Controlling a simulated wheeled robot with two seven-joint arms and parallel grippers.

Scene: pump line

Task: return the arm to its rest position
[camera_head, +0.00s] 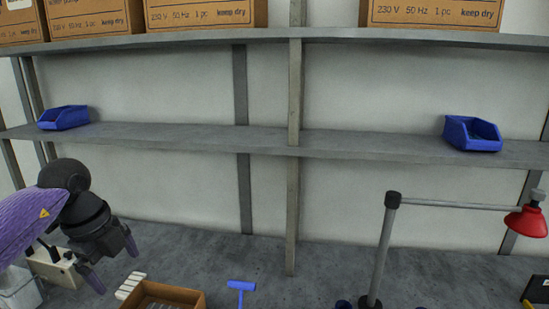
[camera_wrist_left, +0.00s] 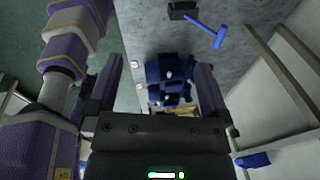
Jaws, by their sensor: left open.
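My left arm, with a purple sleeve, comes in from the left in the head view. Its dark left gripper (camera_head: 113,264) hangs over the left part of the grey bench, fingers pointing down. The fingers are apart, and nothing shows between them in the head view. In the left wrist view, the open left gripper (camera_wrist_left: 160,70) frames several dark blue parts (camera_wrist_left: 168,72) lying beyond the fingers. Whether any finger touches them I cannot tell. My right gripper is in neither view.
An open cardboard box (camera_head: 190,297) and a blue T-shaped tool (camera_head: 240,287) are at the front edge. A grey post (camera_head: 384,250) carries a red fitting (camera_head: 526,222) at right. Blue bins (camera_head: 62,118) (camera_head: 472,134) stand on the shelf (camera_head: 345,143). The bench's middle is clear.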

